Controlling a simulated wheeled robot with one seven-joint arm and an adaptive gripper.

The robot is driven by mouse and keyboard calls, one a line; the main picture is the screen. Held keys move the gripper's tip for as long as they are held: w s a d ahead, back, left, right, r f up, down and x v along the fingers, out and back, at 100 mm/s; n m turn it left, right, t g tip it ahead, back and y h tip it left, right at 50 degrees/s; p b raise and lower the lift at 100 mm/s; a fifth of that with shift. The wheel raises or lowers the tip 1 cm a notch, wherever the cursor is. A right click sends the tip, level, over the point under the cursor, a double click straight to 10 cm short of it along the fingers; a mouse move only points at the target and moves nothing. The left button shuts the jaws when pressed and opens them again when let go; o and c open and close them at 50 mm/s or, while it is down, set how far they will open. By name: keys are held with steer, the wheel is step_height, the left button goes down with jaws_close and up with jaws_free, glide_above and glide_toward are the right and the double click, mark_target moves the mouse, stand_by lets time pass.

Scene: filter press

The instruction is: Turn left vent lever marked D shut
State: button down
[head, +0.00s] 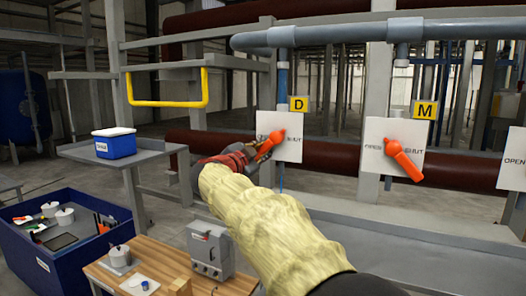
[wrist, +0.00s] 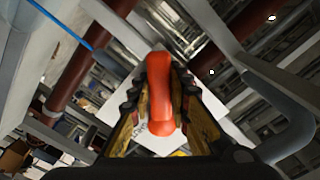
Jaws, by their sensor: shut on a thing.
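The orange lever marked D (head: 269,145) sits on a white plate (head: 290,150) under a yellow D tag (head: 298,104). Its handle slants down and to the left from its pivot. My gripper (head: 254,156) is at the handle's lower left end. In the wrist view the orange handle (wrist: 160,95) lies between my gripper's fingers (wrist: 160,110), which are shut on it. The word on the plate's left is mostly hidden by the lever and gripper; "SHUT" partly shows on the right.
A second orange lever (head: 403,158) under an M tag (head: 423,110) slants down and right on its own plate. A yellow rail (head: 168,102) hangs at upper left. A blue-and-white box (head: 115,143) stands on a grey shelf. A wooden table (head: 150,262) stands below.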

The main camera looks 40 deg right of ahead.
steer(key=shift+s+p, duration=0.1)
steer(key=shift+p, duration=0.4)
steer(key=n+p, duration=0.1)
steer(key=p, duration=0.1)
steer(key=s+n+p, duration=0.1)
steer(key=p, duration=0.1)
steer(key=shift+d+f+n, duration=0.2)
steer(key=shift+n, duration=0.2)
steer(key=n+p, duration=0.1)
steer(key=p, duration=0.1)
steer(key=s+f+n+p, duration=0.1)
steer(key=n+p, duration=0.1)
steer(key=shift+s+d, duration=0.15)
steer(key=shift+d, duration=0.15)
steer(key=shift+p, duration=0.3)
steer(key=c, duration=1.6)
jaws_free()
steer(key=shift+c, duration=0.2)
steer(key=v, duration=1.2)
steer(key=shift+f, duration=0.1)
steer(key=shift+c, duration=0.2)
